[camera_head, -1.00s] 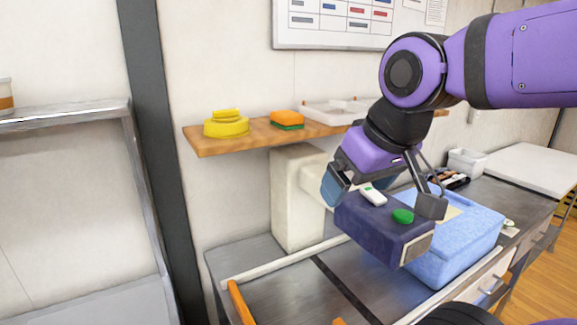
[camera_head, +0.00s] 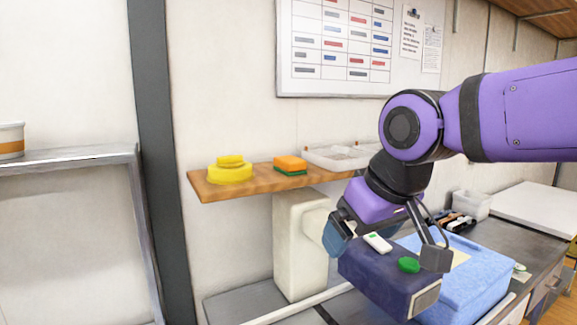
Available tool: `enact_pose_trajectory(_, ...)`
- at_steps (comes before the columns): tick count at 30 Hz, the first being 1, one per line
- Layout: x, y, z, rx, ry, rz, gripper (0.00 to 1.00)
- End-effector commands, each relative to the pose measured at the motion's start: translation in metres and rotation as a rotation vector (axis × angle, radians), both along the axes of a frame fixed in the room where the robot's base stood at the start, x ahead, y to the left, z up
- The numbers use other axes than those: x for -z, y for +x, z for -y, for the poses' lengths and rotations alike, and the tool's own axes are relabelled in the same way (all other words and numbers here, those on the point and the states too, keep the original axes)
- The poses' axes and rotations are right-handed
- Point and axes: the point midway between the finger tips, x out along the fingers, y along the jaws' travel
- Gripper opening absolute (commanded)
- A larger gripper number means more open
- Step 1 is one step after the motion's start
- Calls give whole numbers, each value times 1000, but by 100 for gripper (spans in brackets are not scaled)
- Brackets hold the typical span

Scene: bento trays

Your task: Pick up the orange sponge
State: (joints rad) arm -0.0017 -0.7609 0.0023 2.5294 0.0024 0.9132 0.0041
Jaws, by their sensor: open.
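The orange sponge (camera_head: 290,162) has a green underside and lies flat on the wooden wall shelf (camera_head: 225,191), right of a yellow object (camera_head: 230,171). My gripper (camera_head: 388,252) is open, its two fingers spread wide, and points down in front of the bench. It is to the right of the sponge and lower in the picture, well apart from it. A dark blue box (camera_head: 372,272) with a white and a green item on top shows under and between the fingers. I cannot tell whether the fingers touch the box.
Clear trays (camera_head: 338,156) stand on the shelf right of the sponge. A cream machine (camera_head: 297,245) stands beneath the shelf. A light blue bin (camera_head: 470,280) is on the bench behind the dark box. A whiteboard (camera_head: 340,45) hangs above. The wall space left of the shelf is free.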

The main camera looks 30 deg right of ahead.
Motion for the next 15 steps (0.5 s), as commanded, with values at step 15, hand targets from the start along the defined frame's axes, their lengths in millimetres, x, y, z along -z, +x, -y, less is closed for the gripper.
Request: enact_pose_trajectory(15,-77,105,13,7,-20,-93,96)
